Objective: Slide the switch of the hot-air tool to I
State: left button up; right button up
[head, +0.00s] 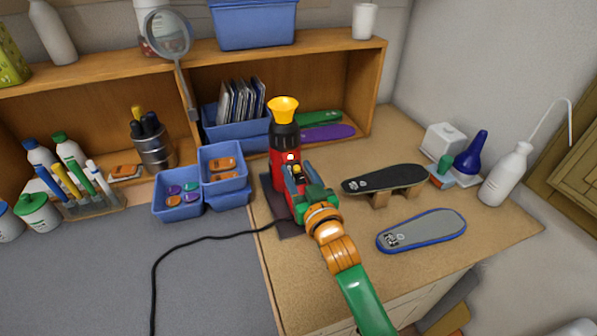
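The hot-air tool (283,145) stands upright at the middle, with a red body, black collar and yellow nozzle on top. A small light spot shows on its red front. A small dark and yellow part, perhaps the switch (297,171), sits below that spot. My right gripper (299,174) is at the tool's front, its two grey fingers apart on either side of this part. Whether they touch it, and the switch's setting, cannot be told. The gripper hides the tool's lower front. My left gripper is not in view.
The tool stands on a dark mat (287,230), with a black cable (205,238) running left. Blue bins (177,207) are close on the left. A white bottle (506,175) stands far right.

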jog(key=v, duration=0.7)
jog(key=shift+b, duration=0.3)
